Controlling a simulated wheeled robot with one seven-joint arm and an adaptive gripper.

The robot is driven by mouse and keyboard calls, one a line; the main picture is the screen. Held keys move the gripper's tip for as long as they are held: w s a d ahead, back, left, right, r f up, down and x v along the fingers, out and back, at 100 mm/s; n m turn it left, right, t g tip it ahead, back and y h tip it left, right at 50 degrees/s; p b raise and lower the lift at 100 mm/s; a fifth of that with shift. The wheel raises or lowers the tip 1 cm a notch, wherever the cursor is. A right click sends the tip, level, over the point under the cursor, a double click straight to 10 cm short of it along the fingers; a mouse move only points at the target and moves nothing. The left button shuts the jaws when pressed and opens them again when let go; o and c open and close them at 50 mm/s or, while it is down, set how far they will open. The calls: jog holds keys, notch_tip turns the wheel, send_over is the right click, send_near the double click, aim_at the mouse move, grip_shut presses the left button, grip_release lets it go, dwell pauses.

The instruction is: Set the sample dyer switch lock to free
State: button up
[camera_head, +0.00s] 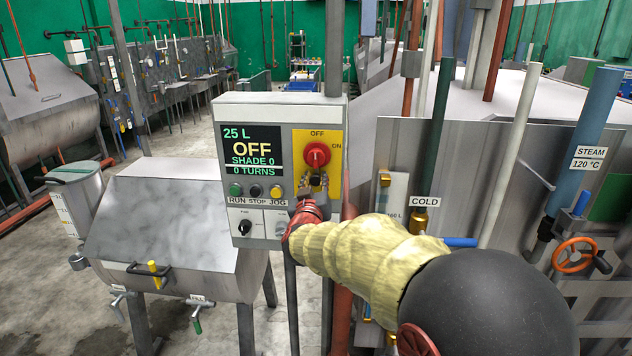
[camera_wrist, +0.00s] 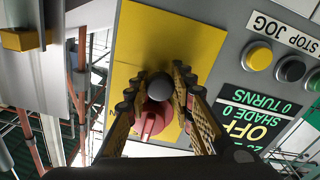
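The sample dyer's control box (camera_head: 225,112) carries a yellow plate (camera_head: 332,146) with a red rotary switch (camera_head: 317,154), marked OFF above and ON at the right. Its display reads OFF. A dark round piece, perhaps the switch lock, sits just below the red switch and is partly hidden in the head view. My gripper (camera_head: 314,187) is at the plate, also seen in the wrist view (camera_wrist: 157,76). Its fingers are spread either side; contact is unclear.
RUN, STOP and JOG buttons (camera_head: 255,190) and two small dials (camera_head: 245,227) are left of and below my gripper. The grey dyer drum (camera_head: 165,230) stands lower left. A larger machine with a COLD pipe (camera_head: 435,145) and orange valve wheel (camera_head: 573,254) stands close right.

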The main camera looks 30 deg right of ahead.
grip_shut()
dwell(0.3)
jog(key=shift+f, duration=0.1)
jog(key=shift+f+b, duration=0.35)
jog(key=shift+f, duration=0.75)
jog(key=shift+o, duration=0.8)
grip_release()
jog(key=shift+f, duration=0.1)
jog(key=o, duration=0.5)
jog(key=shift+c, duration=0.2)
